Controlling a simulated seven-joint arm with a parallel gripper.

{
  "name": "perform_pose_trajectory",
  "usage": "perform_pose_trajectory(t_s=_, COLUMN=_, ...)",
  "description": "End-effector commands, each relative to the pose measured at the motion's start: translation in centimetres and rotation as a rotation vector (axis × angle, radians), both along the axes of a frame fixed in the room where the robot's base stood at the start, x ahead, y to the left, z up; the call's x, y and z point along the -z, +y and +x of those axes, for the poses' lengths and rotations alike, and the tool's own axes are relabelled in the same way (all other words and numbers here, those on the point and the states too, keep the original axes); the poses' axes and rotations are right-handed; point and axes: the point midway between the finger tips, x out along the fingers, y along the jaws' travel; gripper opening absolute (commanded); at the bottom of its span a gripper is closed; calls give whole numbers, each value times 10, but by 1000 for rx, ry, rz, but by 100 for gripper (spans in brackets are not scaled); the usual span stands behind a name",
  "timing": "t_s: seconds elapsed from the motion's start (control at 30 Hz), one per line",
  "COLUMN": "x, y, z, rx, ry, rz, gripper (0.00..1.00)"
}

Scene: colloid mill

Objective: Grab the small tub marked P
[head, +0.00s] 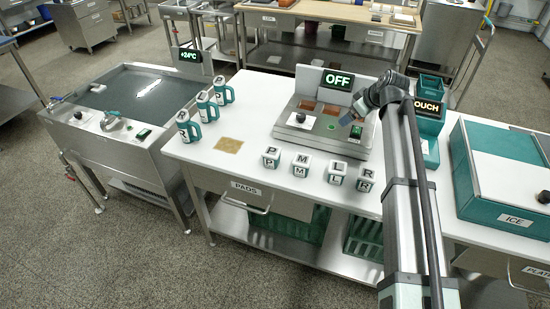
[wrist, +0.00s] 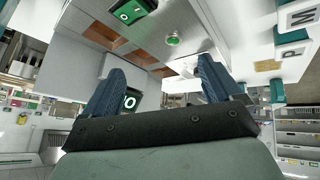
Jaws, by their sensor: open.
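The small tub marked P (head: 271,157) is a white and teal block-like tub, leftmost of a row at the table's front edge. It stands upright beside the tubs marked M (head: 301,165), L (head: 337,173) and R (head: 365,179). The P tub also shows at the right of the tilted wrist view (wrist: 292,54), with the M tub (wrist: 302,17) above it. My gripper (head: 349,119) is above the machine's front, right of and behind the P tub. In the wrist view my gripper (wrist: 161,66) has its two blue fingers wide apart with nothing held between them.
The steel machine with an OFF display (head: 338,79) stands behind the tubs. Several teal handled jugs (head: 204,106) stand at the left, near a tan pad (head: 229,145). A teal ICE chest (head: 505,180) is at the right. White tabletop (head: 245,120) is clear behind the P tub.

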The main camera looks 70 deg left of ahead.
Motion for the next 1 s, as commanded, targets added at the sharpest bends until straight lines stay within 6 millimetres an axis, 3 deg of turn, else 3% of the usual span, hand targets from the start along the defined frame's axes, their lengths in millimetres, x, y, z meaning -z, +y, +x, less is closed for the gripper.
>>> perform_pose_trajectory(t_s=0.03, x=0, y=11, z=-32, rx=-69, ry=10, rz=-33, gripper=92)
perform_pose_trajectory(t_s=0.2, x=1, y=26, z=-126, rx=-288, ry=44, rz=-150, gripper=92)
perform_pose_trajectory(t_s=0.4, x=0, y=29, z=-199, rx=-470, ry=70, rz=-243, gripper=92)
perform_pose_trajectory(t_s=0.5, x=-1, y=28, z=-217, rx=-515, ry=77, rz=-266, gripper=92)
perform_pose_trajectory(t_s=0.67, x=6, y=29, z=-229, rx=-540, ry=81, rz=-280, gripper=92)
perform_pose_trajectory(t_s=1.0, x=57, y=44, z=-243, rx=-538, ry=81, rz=-280, gripper=92)
